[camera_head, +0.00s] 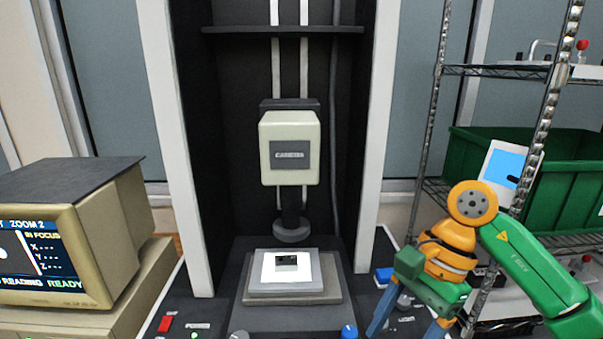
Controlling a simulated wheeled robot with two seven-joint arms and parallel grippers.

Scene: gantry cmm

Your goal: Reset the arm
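My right arm comes in from the right, with green and orange links. It bends at an orange joint, and its gripper (409,322) points down at the lower right, beside the measuring machine's base. Its two blue fingers are spread apart with nothing visible between them; the fingertips are at or below the picture's bottom edge. My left arm and gripper are not in view. The camera head (290,130) of the machine hangs over a lit stage (275,298) with a small dark part (287,261) on it.
A beige monitor (124,227) stands at the left, its screen showing "IN FOCUS" and "READY". A wire rack (428,130) with a green bin (470,150) stands close behind my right arm. A red switch (165,323) and a blue knob (348,331) are at the front.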

